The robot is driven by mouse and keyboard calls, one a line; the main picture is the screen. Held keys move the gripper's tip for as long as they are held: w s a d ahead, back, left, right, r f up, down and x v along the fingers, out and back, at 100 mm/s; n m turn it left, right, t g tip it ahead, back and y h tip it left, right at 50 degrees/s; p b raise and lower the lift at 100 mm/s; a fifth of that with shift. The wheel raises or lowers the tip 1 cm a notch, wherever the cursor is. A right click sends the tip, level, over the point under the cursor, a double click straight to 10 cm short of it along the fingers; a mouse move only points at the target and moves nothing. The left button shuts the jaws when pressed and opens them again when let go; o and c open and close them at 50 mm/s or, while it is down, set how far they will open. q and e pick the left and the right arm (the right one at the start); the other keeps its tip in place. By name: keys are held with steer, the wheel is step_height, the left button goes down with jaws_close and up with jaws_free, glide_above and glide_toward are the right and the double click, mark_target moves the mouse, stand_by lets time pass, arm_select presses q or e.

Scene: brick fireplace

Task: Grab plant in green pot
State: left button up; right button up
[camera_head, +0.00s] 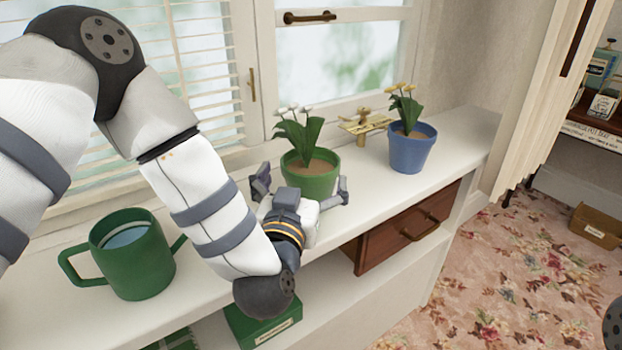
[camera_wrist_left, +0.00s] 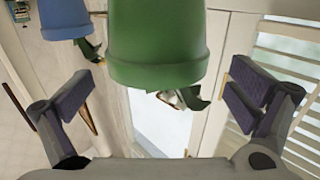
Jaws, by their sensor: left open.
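The plant in the green pot (camera_head: 311,175) stands upright on the white window shelf, with green leaves and white flowers. My left gripper (camera_head: 303,188) is at the near side of this pot, its two fingers spread to either side. In the left wrist view the green pot (camera_wrist_left: 157,45) hangs inverted in the picture between the open fingers of my left gripper (camera_wrist_left: 165,100), with clear gaps on both sides. I cannot tell how deep the pot sits between the fingers. My right gripper does not show.
A blue pot with yellow flowers (camera_head: 409,148) stands right of the green pot. A brass object (camera_head: 365,124) is behind, between them. A green two-handled mug (camera_head: 134,258) stands left on the shelf (camera_head: 465,135). A brown drawer (camera_head: 405,232) and green box (camera_head: 262,325) are below.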

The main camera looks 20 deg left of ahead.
mark_target(311, 161)
arm_select(q)
steer(key=w, duration=0.5)
steer(key=shift+w+a, duration=0.25)
steer(key=shift+w, duration=0.1)
steer(key=shift+r, duration=0.1)
steer(key=c, duration=1.4)
